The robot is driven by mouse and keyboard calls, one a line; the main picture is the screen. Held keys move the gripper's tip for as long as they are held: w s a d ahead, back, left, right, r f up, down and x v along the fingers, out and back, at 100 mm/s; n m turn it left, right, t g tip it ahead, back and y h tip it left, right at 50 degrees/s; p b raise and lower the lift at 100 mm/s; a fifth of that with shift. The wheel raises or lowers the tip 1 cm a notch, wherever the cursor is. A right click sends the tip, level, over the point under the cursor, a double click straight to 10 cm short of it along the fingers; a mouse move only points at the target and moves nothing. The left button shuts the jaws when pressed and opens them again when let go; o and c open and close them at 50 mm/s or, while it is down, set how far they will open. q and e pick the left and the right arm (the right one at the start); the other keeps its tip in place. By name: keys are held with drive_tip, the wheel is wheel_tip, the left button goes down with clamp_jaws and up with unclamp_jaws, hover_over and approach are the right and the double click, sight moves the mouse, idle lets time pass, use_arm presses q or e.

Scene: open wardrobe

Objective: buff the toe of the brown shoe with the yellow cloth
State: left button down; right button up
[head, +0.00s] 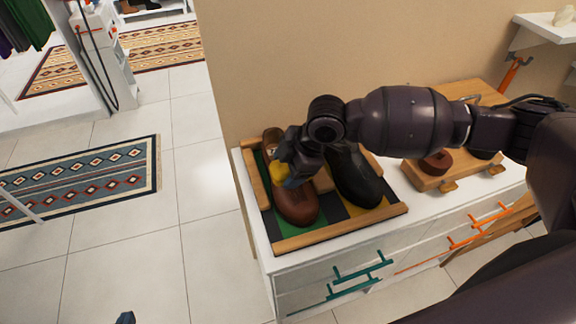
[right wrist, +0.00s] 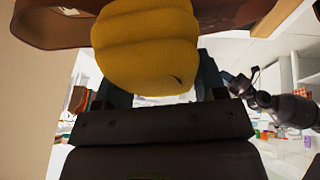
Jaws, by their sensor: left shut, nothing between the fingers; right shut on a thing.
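The brown shoe (head: 297,208) lies on the left side of a wooden-framed tray (head: 340,229), its toe towards the front. The yellow cloth (head: 277,172) is bunched over the shoe's middle, behind the toe. My right gripper (head: 291,180) is shut on the cloth, low over the shoe. In the right wrist view the cloth (right wrist: 145,45) fills the upper middle, with brown shoe leather (right wrist: 50,25) behind it. I cannot tell how firmly the cloth touches the leather. Only the tip of my left gripper (head: 126,318) shows at the bottom edge, away from the cabinet, shut and empty.
A black shoe (head: 354,178) stands right of the brown one in the tray. A wooden board (head: 428,177) with a round brown item (head: 436,162) is further right on the white cabinet (head: 320,271). Teal and orange handles stick out in front.

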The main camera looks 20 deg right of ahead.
drive_tip(key=shift+f, duration=0.25)
